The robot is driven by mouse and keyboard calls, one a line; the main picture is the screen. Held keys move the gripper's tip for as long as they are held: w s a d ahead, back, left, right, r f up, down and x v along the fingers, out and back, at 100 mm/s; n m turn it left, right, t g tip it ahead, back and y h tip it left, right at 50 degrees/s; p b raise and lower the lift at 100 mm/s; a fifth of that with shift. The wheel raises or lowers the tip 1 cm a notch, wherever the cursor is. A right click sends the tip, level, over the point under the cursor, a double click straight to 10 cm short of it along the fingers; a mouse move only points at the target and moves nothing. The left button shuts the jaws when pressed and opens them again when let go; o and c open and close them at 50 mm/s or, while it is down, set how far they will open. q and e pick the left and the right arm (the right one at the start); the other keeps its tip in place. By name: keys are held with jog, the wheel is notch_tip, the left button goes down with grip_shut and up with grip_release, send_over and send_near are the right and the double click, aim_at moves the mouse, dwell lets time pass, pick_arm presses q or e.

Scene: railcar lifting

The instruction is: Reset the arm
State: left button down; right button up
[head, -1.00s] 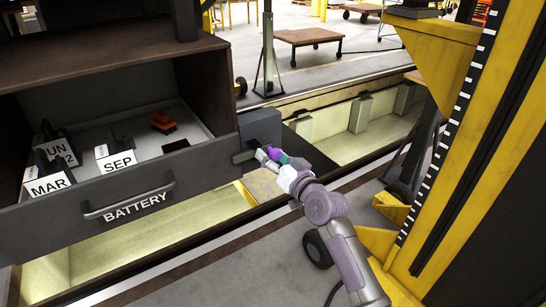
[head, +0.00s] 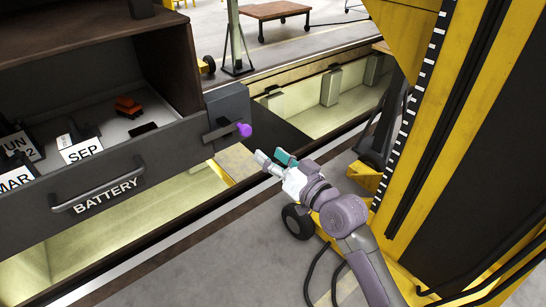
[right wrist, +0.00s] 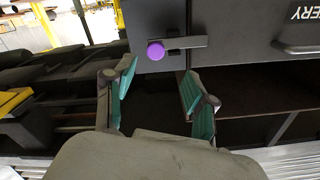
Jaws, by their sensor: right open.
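My right gripper (head: 275,161) is open and empty in the head view, a little below and to the right of a purple knob. The purple knob (head: 244,130) sits on a dark lever at the right end of the grey BATTERY drawer front (head: 120,165). In the right wrist view the purple knob (right wrist: 156,50) shows ahead of the open teal-padded fingers (right wrist: 158,90), apart from them, with nothing between the fingers. My left gripper is in neither current view.
A yellow and black column (head: 440,130) stands right of my arm. A floor pit (head: 330,110) lies behind, with a wooden-topped cart (head: 275,11) beyond it.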

jog(key=shift+f, duration=0.1)
dwell(0.3)
